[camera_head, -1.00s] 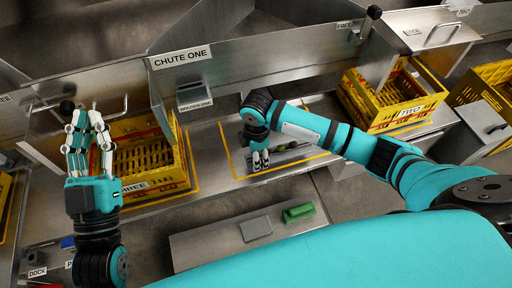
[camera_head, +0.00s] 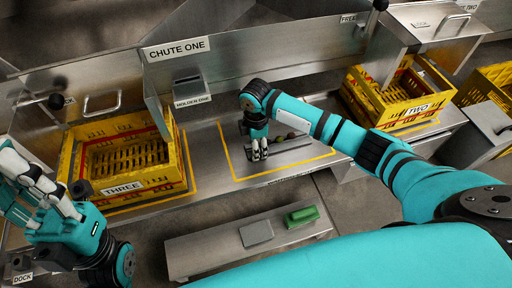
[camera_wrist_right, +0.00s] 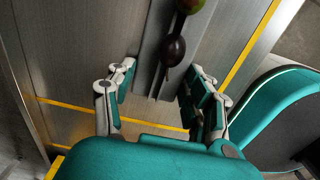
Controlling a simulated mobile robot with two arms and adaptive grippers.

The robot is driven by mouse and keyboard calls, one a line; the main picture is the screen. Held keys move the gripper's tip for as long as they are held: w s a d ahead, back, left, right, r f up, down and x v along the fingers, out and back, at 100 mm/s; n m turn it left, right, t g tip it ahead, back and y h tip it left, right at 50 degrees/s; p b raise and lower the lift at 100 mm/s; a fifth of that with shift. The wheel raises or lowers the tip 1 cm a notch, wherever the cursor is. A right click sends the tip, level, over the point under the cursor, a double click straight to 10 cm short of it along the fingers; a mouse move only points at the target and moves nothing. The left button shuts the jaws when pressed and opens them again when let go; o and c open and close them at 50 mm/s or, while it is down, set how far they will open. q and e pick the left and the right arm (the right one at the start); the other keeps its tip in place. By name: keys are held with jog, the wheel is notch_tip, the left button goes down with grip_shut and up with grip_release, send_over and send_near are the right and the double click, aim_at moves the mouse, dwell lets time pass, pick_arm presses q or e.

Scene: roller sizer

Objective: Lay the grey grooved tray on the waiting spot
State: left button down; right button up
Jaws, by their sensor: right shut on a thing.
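The grey grooved tray (camera_head: 290,145) lies low over the steel shelf inside a yellow-outlined rectangle (camera_head: 228,155), which looks like the waiting spot. It holds a few round fruits, one dark purple (camera_wrist_right: 174,50) and one greenish. My right gripper (camera_head: 258,152) is at the tray's left end. In the right wrist view the tray (camera_wrist_right: 150,60) runs between the fingers of my right gripper (camera_wrist_right: 160,95), which is shut on it. I cannot tell whether the tray touches the shelf. My left gripper (camera_head: 30,180) looks open and empty at the far left.
Yellow crate THREE (camera_head: 130,150) stands left of the outlined spot, crate TWO (camera_head: 405,95) to the right. Behind is a steel wall with the CHUTE ONE sign (camera_head: 176,48) and a small holder (camera_head: 190,88). A lower bench (camera_head: 200,250) in front bears a grey block and a green block (camera_head: 302,216).

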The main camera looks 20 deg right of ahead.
dwell(0.3)
jog(key=o, duration=1.2)
jog(key=shift+f, duration=0.1)
